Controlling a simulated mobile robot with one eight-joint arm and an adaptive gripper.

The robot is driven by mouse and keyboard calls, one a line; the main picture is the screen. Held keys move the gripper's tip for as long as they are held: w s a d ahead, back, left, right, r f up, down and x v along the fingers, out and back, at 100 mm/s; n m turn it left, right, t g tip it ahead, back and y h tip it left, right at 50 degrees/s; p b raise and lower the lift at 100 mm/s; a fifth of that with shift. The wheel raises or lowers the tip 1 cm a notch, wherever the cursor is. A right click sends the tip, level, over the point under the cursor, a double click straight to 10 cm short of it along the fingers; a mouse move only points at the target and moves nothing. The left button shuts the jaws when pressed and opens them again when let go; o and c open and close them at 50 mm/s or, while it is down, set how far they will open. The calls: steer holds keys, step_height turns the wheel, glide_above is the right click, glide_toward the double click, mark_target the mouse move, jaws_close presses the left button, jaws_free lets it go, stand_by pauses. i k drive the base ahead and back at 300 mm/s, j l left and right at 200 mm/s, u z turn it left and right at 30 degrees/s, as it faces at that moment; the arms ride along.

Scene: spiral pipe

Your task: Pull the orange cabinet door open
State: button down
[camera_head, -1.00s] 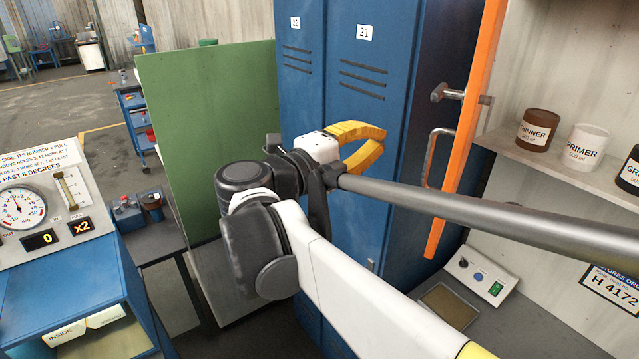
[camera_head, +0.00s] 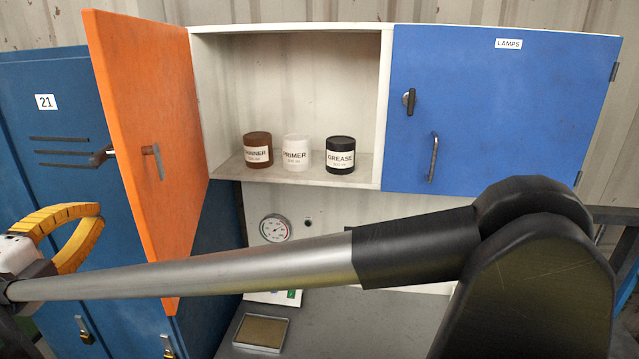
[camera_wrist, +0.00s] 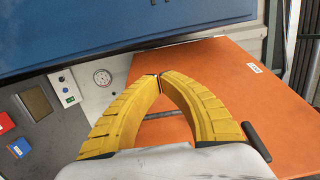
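The orange cabinet door (camera_head: 148,100) stands swung wide open at the left of the cabinet, and I see its inner face. A latch (camera_head: 152,162) passes through it near its free edge. My gripper (camera_head: 98,212) is left of the door, on its outer side, with its yellow fingertips together. In the wrist view my gripper (camera_wrist: 160,76) is over the orange door (camera_wrist: 225,85), fingers closed at the tips. A thin grey bar shows between the fingers; I cannot tell whether they touch it. A dark latch lever (camera_wrist: 257,131) is right of the fingers.
The open shelf holds a brown thinner jar (camera_head: 258,149), a white primer jar (camera_head: 296,152) and a black grease jar (camera_head: 340,155). The blue LAMPS door (camera_head: 490,110) is shut at the right. A blue locker (camera_head: 50,150) stands at the left, behind the orange door.

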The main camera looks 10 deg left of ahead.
mark_target(142, 70)
steer(key=k+j, duration=0.15)
steer(key=k, duration=0.2)
steer(key=k+j, duration=0.1)
steer(key=k, duration=0.3)
steer(key=k+j+u, duration=0.1)
steer(key=k, duration=0.25)
steer(key=i+l, duration=0.1)
steer(key=i, duration=0.4)
